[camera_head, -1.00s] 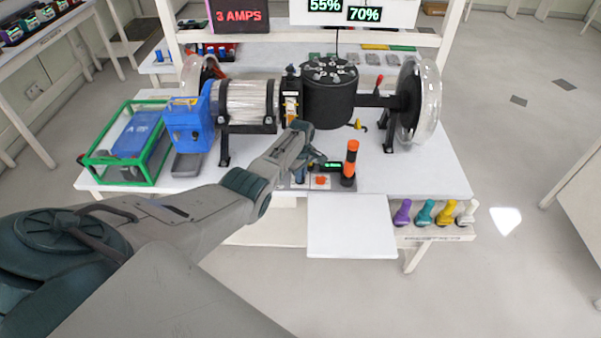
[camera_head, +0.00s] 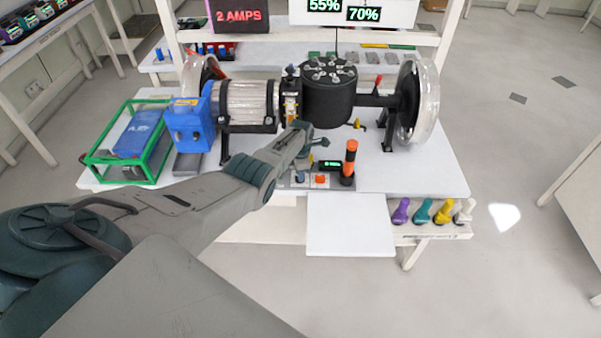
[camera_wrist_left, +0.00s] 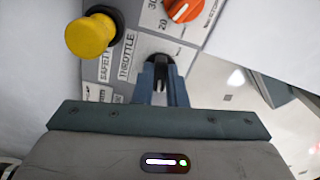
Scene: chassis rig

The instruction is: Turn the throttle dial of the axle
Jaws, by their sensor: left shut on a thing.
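The axle (camera_head: 330,100), with a motor, a black round housing and clear wheels, lies across the white table. The control panel (camera_head: 283,182) is in front of it. In the left wrist view, the panel carries a THROTTLE label (camera_wrist_left: 126,56), a yellow button (camera_wrist_left: 90,36) by the word SAFETY, and an orange dial (camera_wrist_left: 184,8). My left gripper (camera_wrist_left: 163,75) is shut on the dark throttle dial (camera_wrist_left: 157,60), which its fingers mostly hide. In the head view, the left arm reaches down onto the panel's left part, beside the orange dial (camera_head: 321,179). My right gripper is not in view.
A black-and-orange lever (camera_head: 350,160) stands at the panel's right end. A red-lettered screen (camera_head: 240,16) reads 2 AMPS; green readouts show 55% and 70%. A green-framed box (camera_head: 125,142) is at the left. Several coloured handles (camera_head: 432,211) stand at the front right.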

